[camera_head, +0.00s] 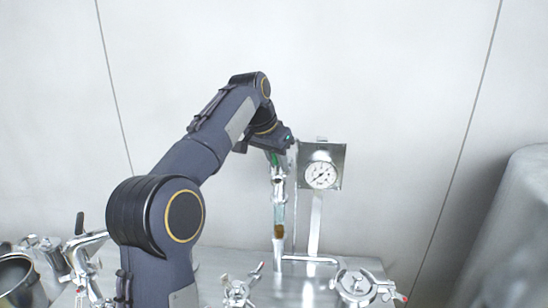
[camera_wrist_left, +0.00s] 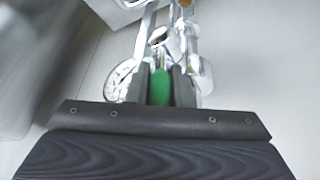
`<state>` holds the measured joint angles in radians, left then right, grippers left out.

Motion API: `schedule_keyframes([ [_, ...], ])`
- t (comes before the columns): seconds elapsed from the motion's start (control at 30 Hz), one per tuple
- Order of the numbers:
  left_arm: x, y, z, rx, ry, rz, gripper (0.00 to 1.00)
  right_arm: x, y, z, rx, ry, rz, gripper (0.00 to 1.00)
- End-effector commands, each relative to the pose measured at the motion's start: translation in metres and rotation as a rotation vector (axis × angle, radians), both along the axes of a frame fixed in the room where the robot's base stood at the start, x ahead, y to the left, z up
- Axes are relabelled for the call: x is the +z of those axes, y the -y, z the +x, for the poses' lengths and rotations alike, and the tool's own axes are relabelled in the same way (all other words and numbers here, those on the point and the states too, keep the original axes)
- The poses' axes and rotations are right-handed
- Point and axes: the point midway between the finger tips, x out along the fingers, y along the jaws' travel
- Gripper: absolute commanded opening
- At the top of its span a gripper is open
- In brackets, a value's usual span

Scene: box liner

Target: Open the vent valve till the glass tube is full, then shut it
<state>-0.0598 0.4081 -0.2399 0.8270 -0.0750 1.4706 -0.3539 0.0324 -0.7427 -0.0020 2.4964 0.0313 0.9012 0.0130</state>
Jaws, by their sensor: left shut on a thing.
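My left gripper (camera_head: 278,150) is shut on the green handle of the vent valve (camera_head: 274,158), at the top of the upright glass tube (camera_head: 279,213). In the left wrist view the green handle (camera_wrist_left: 161,88) sits between the two dark fingers of the gripper (camera_wrist_left: 163,84). The tube shows a short amber-brown band (camera_head: 279,231) low down, with a pale, clear-looking length above it. The valve body is mostly hidden behind my gripper, so how far it is turned cannot be told. My right gripper is not in view.
A round pressure gauge (camera_head: 321,175) on a metal plate stands just right of the tube. Clamp fittings (camera_head: 362,285) and (camera_head: 240,290) sit on the metal top below. A large grey tank (camera_head: 515,235) stands at the right, an open metal vessel (camera_head: 17,277) at the left.

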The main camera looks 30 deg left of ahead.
Motion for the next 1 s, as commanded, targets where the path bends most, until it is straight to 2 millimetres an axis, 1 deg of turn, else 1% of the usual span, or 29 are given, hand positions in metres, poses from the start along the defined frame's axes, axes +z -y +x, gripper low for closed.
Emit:
schedule_keyframes([
  [0.47, -0.0023, 0.0024, -0.0006, 0.000, -0.012, 0.011, 0.00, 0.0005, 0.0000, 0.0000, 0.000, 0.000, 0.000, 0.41],
  [0.5, -0.0024, 0.0024, -0.0005, 0.000, -0.012, 0.011, 0.24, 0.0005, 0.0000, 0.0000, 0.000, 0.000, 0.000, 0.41],
  [0.63, -0.0021, 0.0022, -0.0005, 0.000, -0.011, 0.011, 0.41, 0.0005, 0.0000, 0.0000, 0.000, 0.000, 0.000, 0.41],
  [0.87, -0.0012, 0.0021, -0.0004, 0.001, -0.009, 0.011, 0.41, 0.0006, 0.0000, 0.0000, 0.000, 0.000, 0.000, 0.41],
  [1.0, 0.0063, 0.0014, -0.0029, 0.001, -0.006, 0.011, 0.41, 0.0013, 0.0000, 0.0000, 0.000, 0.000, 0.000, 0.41],
])
